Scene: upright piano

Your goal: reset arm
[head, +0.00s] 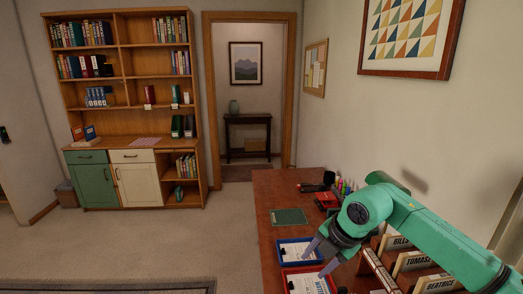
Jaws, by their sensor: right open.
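My right arm (410,215) is green and comes in from the right edge, bent over the desk. My right gripper (320,258) points down and left, with its two grey fingers apart and nothing seen between them. It is in front of a blue tray (283,262) and a red tray (287,286) with papers; I cannot tell how high above them it is. My left arm and gripper are not in view.
The brown desk (268,202) carries a green pad (289,217), pens (343,186) and name-labelled dividers (411,262), close to my right arm. A wall (335,125) runs along its right side. A bookcase (137,27) stands at the back left. The carpet (150,240) is largely clear.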

